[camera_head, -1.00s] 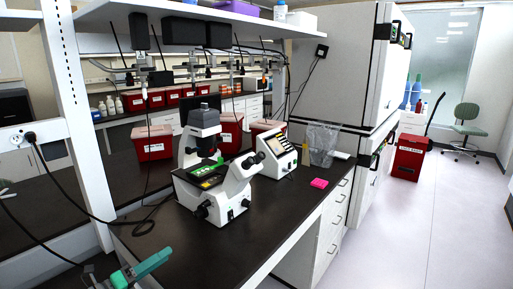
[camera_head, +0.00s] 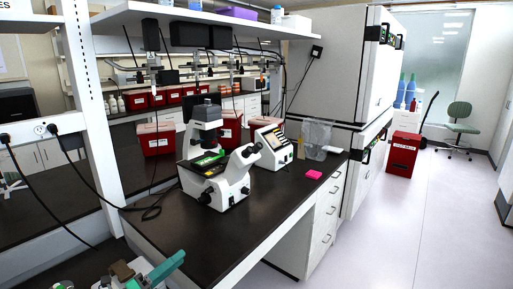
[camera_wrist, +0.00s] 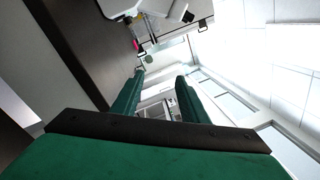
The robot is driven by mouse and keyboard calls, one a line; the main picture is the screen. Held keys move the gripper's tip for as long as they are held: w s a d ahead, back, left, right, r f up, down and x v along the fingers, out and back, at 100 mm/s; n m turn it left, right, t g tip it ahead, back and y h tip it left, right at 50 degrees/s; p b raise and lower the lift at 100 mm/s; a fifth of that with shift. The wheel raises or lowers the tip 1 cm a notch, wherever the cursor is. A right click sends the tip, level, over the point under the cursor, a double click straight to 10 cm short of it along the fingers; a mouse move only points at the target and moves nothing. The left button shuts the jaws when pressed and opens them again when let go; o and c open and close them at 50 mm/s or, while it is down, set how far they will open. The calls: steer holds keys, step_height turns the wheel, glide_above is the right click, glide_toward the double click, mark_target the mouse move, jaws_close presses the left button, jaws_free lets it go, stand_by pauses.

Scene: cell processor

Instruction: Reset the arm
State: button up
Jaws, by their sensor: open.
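My gripper (camera_wrist: 160,84) shows in the wrist view with its two green fingers apart and nothing between them. In the head view part of my gripper (camera_head: 168,268) is at the bottom edge, left of the middle, in front of the bench's near edge. It is apart from the microscope and the other bench items. The rest of my arm is mostly cut off by the frame.
A black bench (camera_head: 225,245) carries a white microscope (camera_head: 230,185), a small device with a screen (camera_head: 270,142), a pink block (camera_head: 314,174) and a clear bin (camera_head: 317,138). A shelf (camera_head: 200,14) hangs above. Open floor (camera_head: 400,235) lies to the right.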

steer(key=s+d+f+n+t+y, duration=0.3)
steer(key=s+d+f+n+t, duration=0.15)
steer(key=s+d+n, duration=0.5)
steer(key=s+d+f+n+t+y, duration=0.3)
steer(key=s+d+n+t, duration=0.3)
steer(key=d, duration=0.7)
steer(key=s+f+n+g+y, duration=0.2)
steer(key=s+n, duration=0.3)
steer(key=s, duration=0.6)
steer(key=s+d+f+n+g+y, duration=0.1)
steer(key=s+f+n+g+y, duration=0.1)
steer(key=s, duration=0.9)
steer(key=s+d+f+n+g+y, duration=0.1)
steer(key=s+f+n+g, duration=0.3)
steer(key=s+n, duration=0.5)
steer(key=shift+s+d+g+y, duration=0.25)
steer(key=shift+s+g+y, duration=0.35)
steer(key=shift+s+g, duration=0.55)
